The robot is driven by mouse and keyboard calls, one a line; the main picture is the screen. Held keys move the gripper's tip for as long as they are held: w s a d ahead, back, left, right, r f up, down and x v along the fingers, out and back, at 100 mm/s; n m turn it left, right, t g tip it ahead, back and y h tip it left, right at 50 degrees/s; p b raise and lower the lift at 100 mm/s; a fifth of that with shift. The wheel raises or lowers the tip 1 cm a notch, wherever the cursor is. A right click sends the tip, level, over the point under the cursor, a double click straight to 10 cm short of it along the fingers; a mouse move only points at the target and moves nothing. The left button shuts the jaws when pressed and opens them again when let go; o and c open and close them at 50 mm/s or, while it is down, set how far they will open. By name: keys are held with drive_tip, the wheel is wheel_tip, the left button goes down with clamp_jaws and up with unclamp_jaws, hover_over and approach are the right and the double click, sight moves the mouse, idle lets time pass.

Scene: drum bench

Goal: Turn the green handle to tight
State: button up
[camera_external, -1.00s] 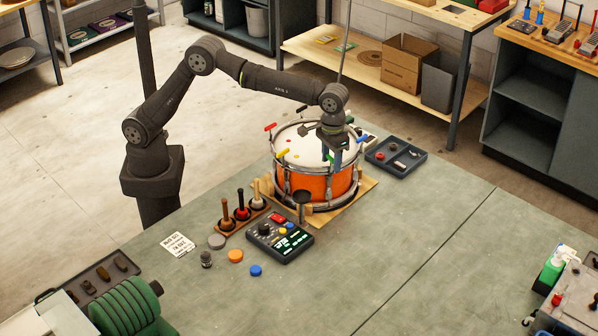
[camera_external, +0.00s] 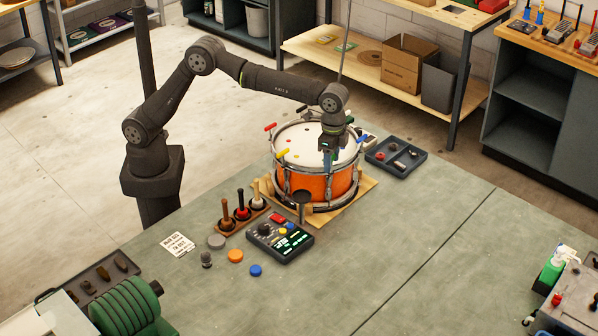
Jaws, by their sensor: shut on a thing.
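The orange drum (camera_external: 318,187) stands upright with its white head (camera_external: 300,150) facing up. Coloured handles sit around its rim: red (camera_external: 270,126) at the left, yellow (camera_external: 283,153) at the near left, blue (camera_external: 364,139) at the right. A small green end (camera_external: 349,119) shows behind my wrist at the far right of the rim. My gripper (camera_external: 328,155) points down at the right part of the drum, shut on a handle there. The jaws cover most of what they hold, so its colour and angle are hard to tell.
A dark tray (camera_external: 408,168) of small parts lies right of the drum. In front are a control box (camera_external: 280,240), a wooden rack (camera_external: 228,231) of upright tools and loose discs, one orange (camera_external: 236,256).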

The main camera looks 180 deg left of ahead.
drive_tip(key=m, duration=0.4)
drive_tip(key=shift+r+m, duration=0.1)
drive_tip(key=shift+m, duration=0.2)
drive_tip(key=m, duration=0.5)
drive_tip(key=shift+m, duration=0.3)
drive_tip(key=m, duration=0.5)
drive_tip(key=shift+m, duration=2.4)
drive_tip(key=shift+c, duration=0.2)
drive_tip(key=o, duration=1)
